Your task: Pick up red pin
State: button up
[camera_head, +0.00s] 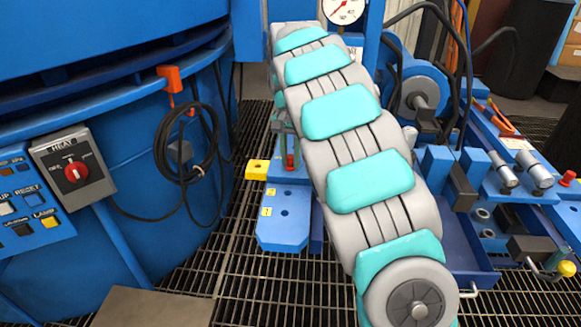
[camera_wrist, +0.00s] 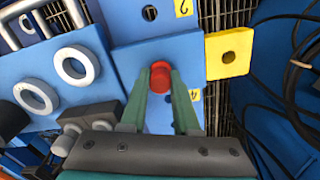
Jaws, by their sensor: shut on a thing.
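The red pin (camera_wrist: 160,77) is between the green fingertips of my gripper (camera_wrist: 162,84) in the wrist view, over a blue plate with holes. My gripper is shut on it. In the head view the red pin (camera_head: 290,162) shows as a small red spot beside my arm, above the blue plate (camera_head: 283,228). My arm hides most of the gripper there. I cannot tell whether the pin's lower end is still in a hole.
A yellow block (camera_head: 257,169) juts from the plate's left side. The blue furnace (camera_head: 120,120) with a hanging black cable (camera_head: 187,150) stands at left. A blue bench with fittings (camera_head: 500,185) is at right. Metal grating (camera_head: 240,270) covers the floor.

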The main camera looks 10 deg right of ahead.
grip_shut()
jog(key=shift+r, duration=5)
jog(key=shift+a, duration=0.1)
